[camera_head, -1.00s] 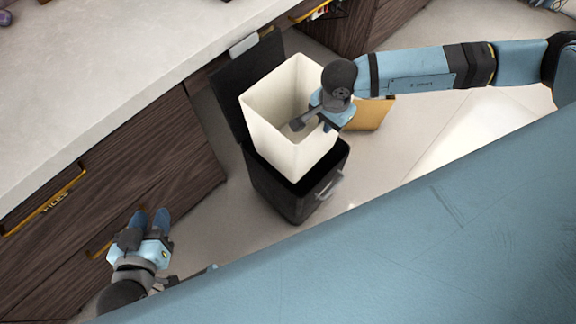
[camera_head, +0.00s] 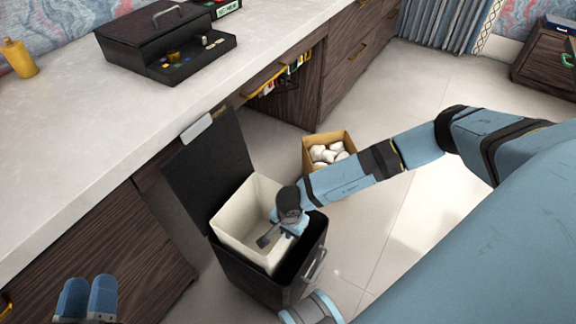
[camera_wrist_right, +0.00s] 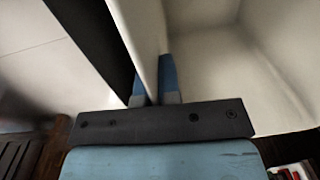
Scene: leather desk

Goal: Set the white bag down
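The white bag (camera_head: 237,237) is a stiff-looking, open-topped cream-white liner. In the head view it stands roughly upright inside the black bin (camera_head: 248,281), with its upper part above the bin's rim. My right gripper (camera_head: 284,232) is at the bag's right-hand wall. In the right wrist view its blue fingertips (camera_wrist_right: 154,82) lie on either side of the thin bag wall (camera_wrist_right: 146,30), shut on it. The bag's bottom is hidden inside the bin. My left gripper (camera_head: 88,298) is at the lower left, away from the bag, its fingers close together and empty.
The bin's black lid (camera_head: 207,165) stands open against the desk side. A yellow box (camera_head: 318,139) with several white items is on the floor behind my right arm. A dark case (camera_head: 165,45) and a yellow bottle (camera_head: 19,58) stand on the desk. Floor to the right is clear.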

